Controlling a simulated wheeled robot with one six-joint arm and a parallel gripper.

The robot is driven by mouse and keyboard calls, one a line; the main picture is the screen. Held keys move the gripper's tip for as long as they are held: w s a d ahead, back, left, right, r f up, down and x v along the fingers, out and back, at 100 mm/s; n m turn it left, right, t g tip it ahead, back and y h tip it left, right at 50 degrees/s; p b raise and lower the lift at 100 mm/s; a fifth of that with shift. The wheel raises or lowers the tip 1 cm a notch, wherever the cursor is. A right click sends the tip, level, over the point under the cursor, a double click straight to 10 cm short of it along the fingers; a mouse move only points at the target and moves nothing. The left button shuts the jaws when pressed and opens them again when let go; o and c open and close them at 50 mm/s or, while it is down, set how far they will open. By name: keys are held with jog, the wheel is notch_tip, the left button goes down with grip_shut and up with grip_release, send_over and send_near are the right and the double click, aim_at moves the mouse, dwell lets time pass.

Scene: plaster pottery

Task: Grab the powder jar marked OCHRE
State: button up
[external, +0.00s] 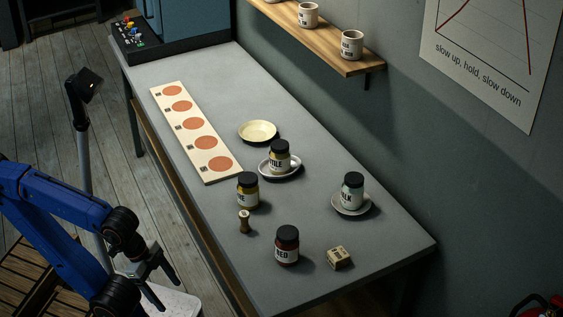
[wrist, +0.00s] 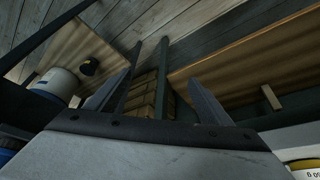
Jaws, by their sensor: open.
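Several dark-lidded powder jars with white labels stand upright on the grey table (external: 310,210) in the external view. One yellowish jar (external: 247,192) stands directly on the table; its label is only partly readable and seems to end in E. Another yellowish jar (external: 280,158) sits on a saucer, its label seeming to end in OLE. A pale jar (external: 352,192) sits on a second saucer, and a reddish-brown jar (external: 287,247) stands at the front. I cannot read OCHRE in full on any. My gripper (external: 165,277) is open and empty, left of the table, apart from every jar. Its fingers frame the wrist view (wrist: 160,80).
A small wooden-topped tool (external: 244,222) stands near the yellowish jar, and a small block (external: 340,258) lies beside the reddish-brown jar. An empty pale dish (external: 258,130) and a board of orange discs (external: 190,125) lie farther back. A shelf (external: 335,55) with cups hangs on the wall.

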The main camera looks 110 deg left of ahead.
jog(key=shift+o, duration=0.4)
notch_tip(320, 180, up, 28)
jog(key=n+g, duration=0.5)
jog(key=n, duration=1.2)
send_over(248, 178)
notch_tip(248, 178, down, 12)
jog(key=shift+f, duration=0.1)
jog(key=shift+a+f, duration=0.1)
jog(key=shift+f, duration=2.45)
